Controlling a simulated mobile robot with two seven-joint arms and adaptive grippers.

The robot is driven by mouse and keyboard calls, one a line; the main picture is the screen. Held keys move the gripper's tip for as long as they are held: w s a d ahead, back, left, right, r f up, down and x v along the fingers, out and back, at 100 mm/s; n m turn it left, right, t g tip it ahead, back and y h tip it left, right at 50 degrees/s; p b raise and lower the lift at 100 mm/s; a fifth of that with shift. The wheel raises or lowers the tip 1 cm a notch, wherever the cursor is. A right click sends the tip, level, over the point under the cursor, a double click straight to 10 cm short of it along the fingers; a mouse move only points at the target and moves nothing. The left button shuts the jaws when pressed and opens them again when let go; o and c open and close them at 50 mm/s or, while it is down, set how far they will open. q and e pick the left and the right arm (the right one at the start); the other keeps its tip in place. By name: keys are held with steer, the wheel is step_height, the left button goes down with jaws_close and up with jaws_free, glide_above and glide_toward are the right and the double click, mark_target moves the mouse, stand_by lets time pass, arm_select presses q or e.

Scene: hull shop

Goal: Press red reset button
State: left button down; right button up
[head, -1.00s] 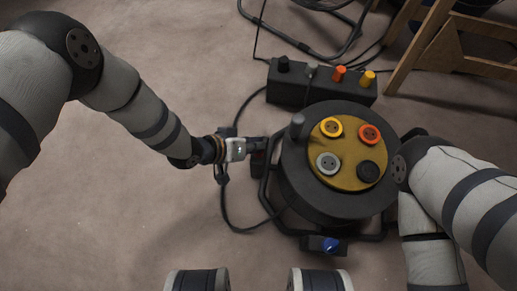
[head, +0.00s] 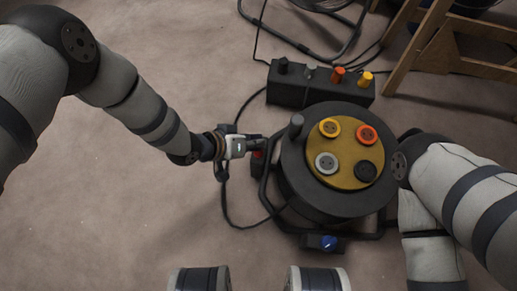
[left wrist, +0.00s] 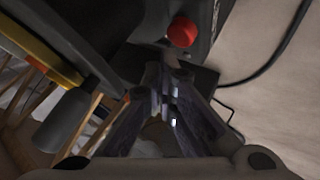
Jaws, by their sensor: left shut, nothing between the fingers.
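The red reset button (left wrist: 182,32) is a round red cap on a dark housing at the top of the left wrist view. In the head view only a small red patch of it (head: 257,154) shows just below my left fingers, on the left side of the cable reel (head: 300,205). My left gripper (head: 262,144) is shut and empty beside the reel. In the left wrist view its fingertips (left wrist: 168,72) are together just below the button in the picture; I cannot tell whether they touch the housing. My right gripper is not visible; only the right arm shows.
The reel has a yellow socket plate (head: 345,158) and an upright dark knob (head: 296,124). A black box (head: 300,88) with orange and yellow plugs stands behind it. A wooden trestle (head: 440,45) is at upper right. A black cable (head: 224,200) loops on the floor at left.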

arm_select(q)
steer(key=shift+r+p, duration=1.4)
steer(key=shift+r, duration=1.1)
steer(key=shift+f, duration=0.1)
